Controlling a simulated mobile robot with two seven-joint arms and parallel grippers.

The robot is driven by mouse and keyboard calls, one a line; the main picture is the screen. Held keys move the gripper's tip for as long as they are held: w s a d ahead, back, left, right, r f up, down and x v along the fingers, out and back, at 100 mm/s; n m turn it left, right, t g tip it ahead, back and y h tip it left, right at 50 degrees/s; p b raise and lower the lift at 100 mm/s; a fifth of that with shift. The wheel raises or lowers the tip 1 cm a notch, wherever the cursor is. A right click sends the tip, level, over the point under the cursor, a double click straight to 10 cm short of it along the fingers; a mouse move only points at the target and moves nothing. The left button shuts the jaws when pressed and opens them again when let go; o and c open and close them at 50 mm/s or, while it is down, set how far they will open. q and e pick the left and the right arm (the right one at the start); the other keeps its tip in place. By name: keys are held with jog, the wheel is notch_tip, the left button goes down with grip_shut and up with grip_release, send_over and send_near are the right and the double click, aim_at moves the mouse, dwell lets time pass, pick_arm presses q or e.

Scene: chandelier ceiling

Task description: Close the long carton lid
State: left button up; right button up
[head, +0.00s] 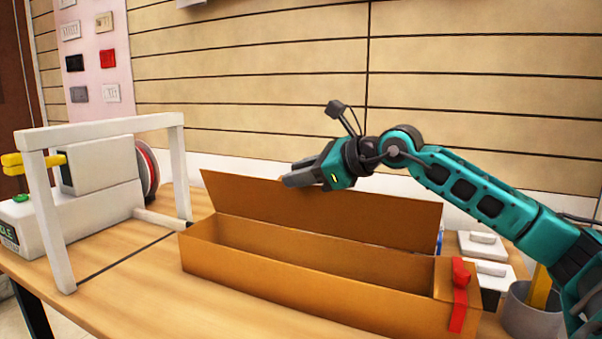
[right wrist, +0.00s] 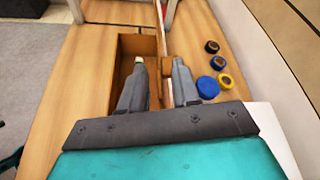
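The long brown carton (head: 300,292) stands on the wooden table with its top open. Its lid (head: 330,215) stands up along the far long side, leaning slightly back. A red ribbon or clasp (head: 460,295) is on the carton's right end. My right gripper (head: 287,181) is at the lid's top edge, near its middle. In the right wrist view the gripper (right wrist: 160,75) is open, with one finger over the carton's inside (right wrist: 130,48) and the other on the lid's far side. Whether either finger touches the lid I cannot tell. My left gripper is not in view.
A white frame (head: 98,128) and a white machine with a reel (head: 100,165) stand on the left. White boxes (head: 483,245) and a grey cup (head: 530,310) are at the right. Several round spools or caps (right wrist: 208,88) lie behind the lid, near the wall.

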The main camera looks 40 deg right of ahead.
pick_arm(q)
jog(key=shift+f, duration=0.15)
pick_arm(e)
jog(key=shift+s+d, duration=0.1)
jog(key=shift+s+d+b, duration=0.1)
jog(key=shift+s+b, duration=0.1)
jog(key=shift+b, duration=0.1)
pick_arm(q)
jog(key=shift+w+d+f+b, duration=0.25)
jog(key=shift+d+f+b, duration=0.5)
jog(key=shift+b, duration=1.15)
pick_arm(e)
jog(key=v, duration=1.2)
jog(key=shift+r, duration=0.2)
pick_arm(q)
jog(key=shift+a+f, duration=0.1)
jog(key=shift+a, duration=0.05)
pick_arm(e)
jog(key=shift+s, duration=0.1)
